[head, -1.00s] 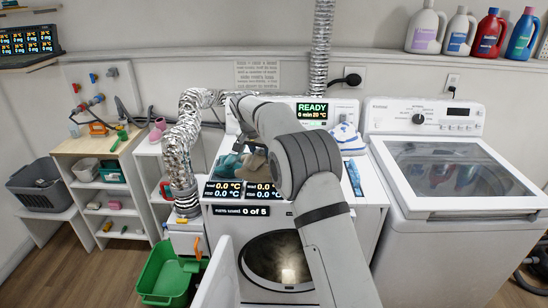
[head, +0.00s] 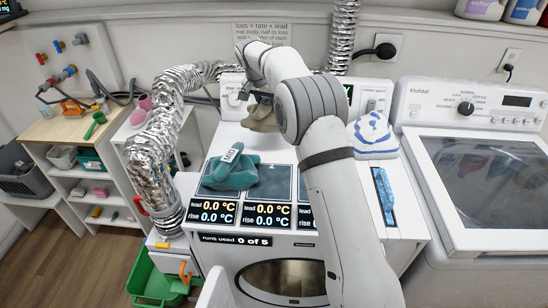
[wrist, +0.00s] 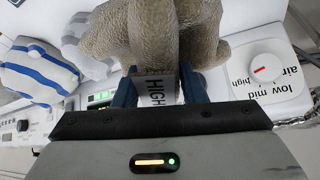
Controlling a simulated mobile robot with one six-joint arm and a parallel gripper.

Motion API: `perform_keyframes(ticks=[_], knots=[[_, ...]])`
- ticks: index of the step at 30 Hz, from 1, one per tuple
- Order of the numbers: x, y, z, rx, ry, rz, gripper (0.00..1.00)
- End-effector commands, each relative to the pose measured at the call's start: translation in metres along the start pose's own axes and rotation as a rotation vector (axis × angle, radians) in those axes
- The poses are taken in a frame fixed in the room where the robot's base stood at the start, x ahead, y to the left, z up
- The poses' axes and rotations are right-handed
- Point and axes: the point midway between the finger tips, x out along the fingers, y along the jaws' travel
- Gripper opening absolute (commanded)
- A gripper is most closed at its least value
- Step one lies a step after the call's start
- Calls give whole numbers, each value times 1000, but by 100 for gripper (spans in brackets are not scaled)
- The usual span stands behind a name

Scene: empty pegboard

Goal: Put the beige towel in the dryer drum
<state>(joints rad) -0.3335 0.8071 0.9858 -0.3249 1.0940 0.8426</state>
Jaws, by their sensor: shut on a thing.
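The beige towel (head: 262,118) shows beyond my arm in the head view, above the back part of the dryer top. In the wrist view the beige towel (wrist: 155,30) bunches between the blue fingers of my gripper (wrist: 160,85), with a label reading HIGH. My gripper is shut on it. My arm hides part of the towel and most of the gripper in the head view. The dryer drum (head: 285,278) shows through the round front opening, partly hidden by my arm. The white dryer door (head: 217,290) stands open at its left.
A teal towel (head: 232,170) lies on the left pad of the dryer top. A blue-and-white striped towel (head: 373,135) lies at the right. A foil duct (head: 152,150) rises on the left. A green bin (head: 158,283) stands on the floor. A washer (head: 485,180) stands right.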

Motion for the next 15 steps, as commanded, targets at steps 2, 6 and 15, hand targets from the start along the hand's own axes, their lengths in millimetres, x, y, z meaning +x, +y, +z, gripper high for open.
perform_keyframes(ticks=[2, 6, 15], knots=[[8, 2, 2, 3, -3, 4, 0], [31, 2, 12, 2, -3, 5, 0], [60, -4, 27, -4, 0, -1, 0]])
